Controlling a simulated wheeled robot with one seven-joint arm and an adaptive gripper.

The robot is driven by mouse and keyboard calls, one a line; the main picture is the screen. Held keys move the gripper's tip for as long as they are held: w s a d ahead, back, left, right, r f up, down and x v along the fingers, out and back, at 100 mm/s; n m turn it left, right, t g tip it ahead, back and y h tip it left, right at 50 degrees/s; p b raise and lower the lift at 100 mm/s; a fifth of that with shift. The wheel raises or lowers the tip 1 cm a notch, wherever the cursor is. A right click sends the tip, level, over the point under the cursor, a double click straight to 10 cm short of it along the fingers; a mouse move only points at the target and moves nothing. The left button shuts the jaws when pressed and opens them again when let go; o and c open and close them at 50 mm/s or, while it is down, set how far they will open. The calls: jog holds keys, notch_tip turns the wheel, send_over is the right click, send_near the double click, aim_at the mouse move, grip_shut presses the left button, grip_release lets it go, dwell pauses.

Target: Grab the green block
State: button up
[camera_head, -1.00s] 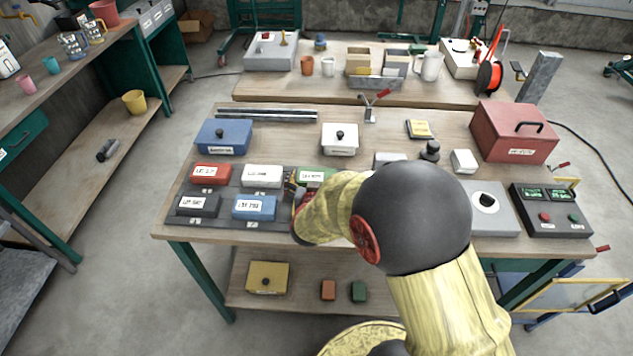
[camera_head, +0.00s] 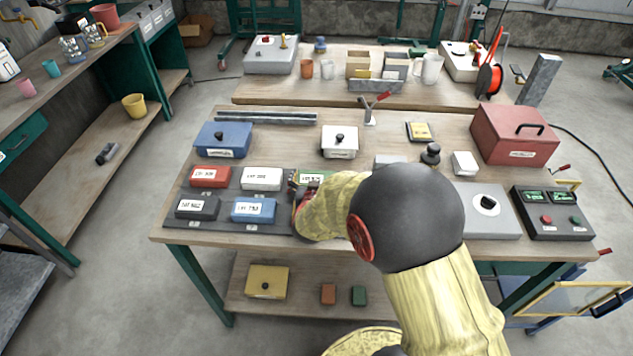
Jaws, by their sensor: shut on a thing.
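The green block (camera_head: 313,177) with a white label sits at the right of the back row of the dark tray (camera_head: 232,221). Only its upper part shows, as my arm covers its front and right. My gripper (camera_head: 296,183) is at the block's left front side, mostly hidden behind my own wrist. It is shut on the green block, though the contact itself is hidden. I cannot tell whether the block is lifted off the tray.
Red (camera_head: 210,177), white (camera_head: 262,178), black (camera_head: 197,207) and blue (camera_head: 253,209) blocks stand close by on the tray. A white box with a knob (camera_head: 340,142) is behind. A smaller green block (camera_head: 359,296) lies on the lower shelf (camera_head: 395,300).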

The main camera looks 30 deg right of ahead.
jog(key=c, duration=0.6)
jog(key=shift+r, duration=0.1)
